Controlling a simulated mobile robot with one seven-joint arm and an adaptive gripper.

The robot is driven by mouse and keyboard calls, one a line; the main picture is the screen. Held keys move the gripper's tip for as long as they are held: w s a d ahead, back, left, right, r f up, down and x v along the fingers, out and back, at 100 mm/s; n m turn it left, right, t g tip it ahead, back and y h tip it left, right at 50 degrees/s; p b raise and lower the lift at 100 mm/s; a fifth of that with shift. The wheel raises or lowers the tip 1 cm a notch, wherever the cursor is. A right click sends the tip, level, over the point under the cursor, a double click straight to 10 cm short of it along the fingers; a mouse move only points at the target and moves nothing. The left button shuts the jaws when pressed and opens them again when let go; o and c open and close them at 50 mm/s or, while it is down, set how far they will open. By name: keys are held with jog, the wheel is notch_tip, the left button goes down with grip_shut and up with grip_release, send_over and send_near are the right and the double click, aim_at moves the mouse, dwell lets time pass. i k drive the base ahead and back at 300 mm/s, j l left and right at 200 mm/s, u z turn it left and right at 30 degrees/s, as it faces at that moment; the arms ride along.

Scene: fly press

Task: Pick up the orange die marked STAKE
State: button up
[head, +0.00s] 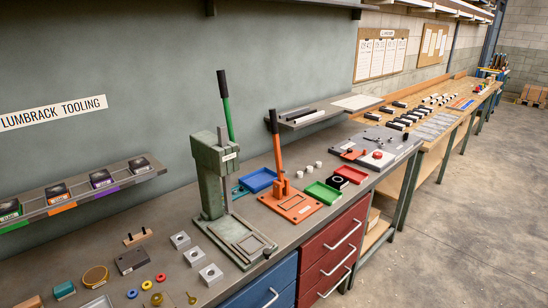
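Several dark dies sit in a row on the grey wall shelf (84,201) at the left of the head view. The die with the orange front label (59,194) is second from the left, behind an orange strip on the shelf edge. Its lettering is too small to read. A green-labelled die (10,211) is to its left, partly cut off by the picture edge. A purple-labelled die (101,179) and another dark die (140,165) are to its right. My gripper is not in view.
A green press (216,175) and an orange press (278,160) stand to the right. Open floor (450,230) lies at the right.

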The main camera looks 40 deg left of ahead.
aim_at(57, 193)
jog(key=u, duration=2.65)
